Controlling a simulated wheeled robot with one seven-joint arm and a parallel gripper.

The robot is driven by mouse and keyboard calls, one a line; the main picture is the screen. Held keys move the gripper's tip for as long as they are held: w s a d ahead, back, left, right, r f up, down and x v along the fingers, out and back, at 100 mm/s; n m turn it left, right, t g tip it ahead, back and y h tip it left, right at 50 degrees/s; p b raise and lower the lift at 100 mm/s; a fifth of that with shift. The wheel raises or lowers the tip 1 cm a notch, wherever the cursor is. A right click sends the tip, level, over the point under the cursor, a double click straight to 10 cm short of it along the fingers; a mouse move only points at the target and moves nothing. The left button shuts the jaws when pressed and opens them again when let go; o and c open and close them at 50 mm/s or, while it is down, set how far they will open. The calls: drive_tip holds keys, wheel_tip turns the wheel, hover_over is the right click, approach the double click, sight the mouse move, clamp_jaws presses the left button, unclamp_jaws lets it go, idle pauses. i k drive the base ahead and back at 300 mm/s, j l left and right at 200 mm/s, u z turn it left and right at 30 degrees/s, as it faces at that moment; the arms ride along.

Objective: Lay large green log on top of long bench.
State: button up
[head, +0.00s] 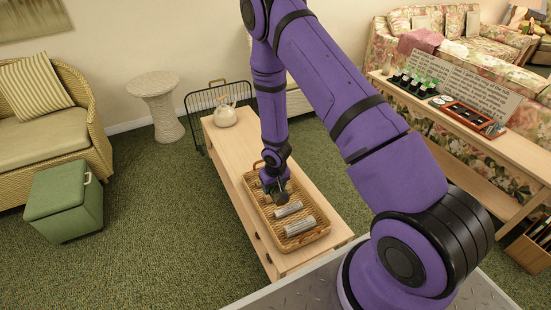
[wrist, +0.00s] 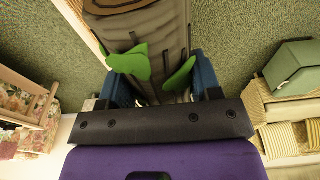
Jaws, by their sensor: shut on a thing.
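My gripper (head: 274,184) is over the far end of a wicker tray (head: 325,232). In the wrist view my gripper (wrist: 154,92) has its blue fingers on both sides of a grey-brown log with green leaf shapes (wrist: 152,48), its ringed end at the top. In the head view the held log (head: 281,197) is small, dark and partly hidden by the gripper; I cannot tell whether it touches the tray. A low pale wood table (head: 226,147) carries the tray. A long, narrow pale wood bench-like table (head: 464,124) stands at the right. I cannot tell by looks which is the long bench.
Two grey logs (head: 289,209) (head: 300,226) lie in the tray's near part. A cream kettle (head: 225,116) stands at the table's far end. Bottles (head: 413,84), signs (head: 480,92) and a dark case (head: 467,117) occupy the right table. A green ottoman (head: 64,201) stands on open carpet.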

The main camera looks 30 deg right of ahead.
sight(245, 157)
drive_tip(key=l, duration=1.1)
drive_tip(key=l+u, duration=0.1)
drive_tip(key=l, duration=1.05)
drive_tip(key=l+u, duration=0.35)
drive_tip(key=k+l+u, duration=0.1)
drive_tip(key=l+u, duration=0.3)
drive_tip(key=k+l+u, duration=0.1)
drive_tip(key=l+u, duration=0.25)
drive_tip(key=k+l+u, duration=0.15)
drive_tip(key=l+u, duration=0.25)
drive_tip(key=i+l+u, duration=0.15)
drive_tip(key=l+u, duration=0.25)
drive_tip(key=l, duration=0.15)
drive_tip(key=i+l+u, duration=0.1)
drive_tip(key=l+u, duration=0.3)
drive_tip(key=l, duration=0.15)
drive_tip(key=l+u, duration=0.4)
drive_tip(key=l, duration=0.2)
drive_tip(key=l+u, duration=0.15)
drive_tip(key=l, duration=3.5)
drive_tip(key=l+u, duration=0.3)
drive_tip(key=k+l+u, duration=0.3)
drive_tip(key=i+l, duration=0.1)
